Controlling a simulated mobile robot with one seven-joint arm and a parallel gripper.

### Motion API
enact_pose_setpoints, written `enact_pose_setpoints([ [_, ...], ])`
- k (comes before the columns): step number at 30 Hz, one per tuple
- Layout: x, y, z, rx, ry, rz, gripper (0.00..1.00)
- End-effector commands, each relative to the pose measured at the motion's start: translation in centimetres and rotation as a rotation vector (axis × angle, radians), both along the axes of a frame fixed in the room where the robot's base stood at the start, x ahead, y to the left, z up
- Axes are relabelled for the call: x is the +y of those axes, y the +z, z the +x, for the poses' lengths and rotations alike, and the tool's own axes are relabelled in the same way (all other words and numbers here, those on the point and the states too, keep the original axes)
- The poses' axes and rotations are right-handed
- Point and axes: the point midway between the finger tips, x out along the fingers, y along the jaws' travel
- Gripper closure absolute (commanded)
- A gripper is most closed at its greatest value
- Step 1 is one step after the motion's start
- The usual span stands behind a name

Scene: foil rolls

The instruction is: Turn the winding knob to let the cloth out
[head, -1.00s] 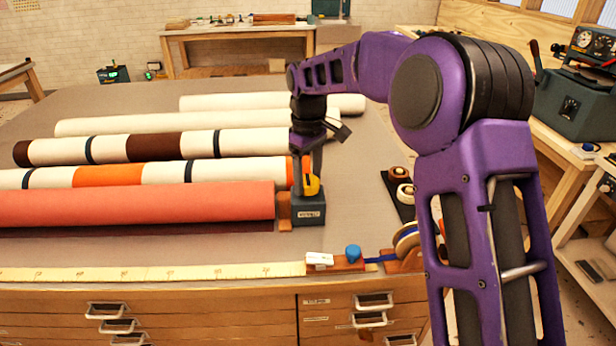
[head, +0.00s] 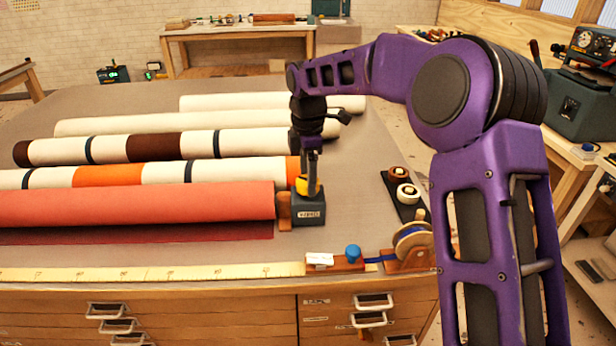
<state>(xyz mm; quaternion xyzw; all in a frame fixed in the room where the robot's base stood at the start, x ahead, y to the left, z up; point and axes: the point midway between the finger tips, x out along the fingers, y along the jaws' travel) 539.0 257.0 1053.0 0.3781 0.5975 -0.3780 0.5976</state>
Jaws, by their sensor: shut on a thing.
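A coral-red cloth roll (head: 140,205) lies across the left of the table, its right end at a small wooden support (head: 284,211). A darker red strip of cloth (head: 150,235) shows flat along its near side. A dark grey box (head: 308,208) with a label stands against the support. The yellow winding knob (head: 307,186) is on top of the box. My gripper (head: 309,178) points down from above and is shut on the knob. The fingers partly hide the knob.
Striped and cream rolls (head: 155,147) lie behind the red roll. A measuring tape (head: 150,273) runs along the front edge. A blue-topped wooden piece (head: 353,253) and a ribbon spool (head: 412,242) stand front right. A black tray (head: 400,195) holds small spools.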

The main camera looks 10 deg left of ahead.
Motion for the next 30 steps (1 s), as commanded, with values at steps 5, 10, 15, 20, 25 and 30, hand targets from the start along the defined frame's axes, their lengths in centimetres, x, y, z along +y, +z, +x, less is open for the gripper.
enact_pose_setpoints([
  [5,0.05,0.06,0.02,-0.001,0.168,0.002,0.9],
  [10,0.05,0.06,0.01,-0.001,0.329,0.002,0.9],
  [15,0.05,0.05,0.01,0.0,0.492,0.001,0.9],
  [20,0.07,0.03,0.0,-0.001,0.643,0.001,0.9],
  [25,0.08,0.03,0.0,-0.001,0.805,0.003,0.9],
  [30,0.08,0.05,0.0,-0.001,0.967,0.002,0.9],
])
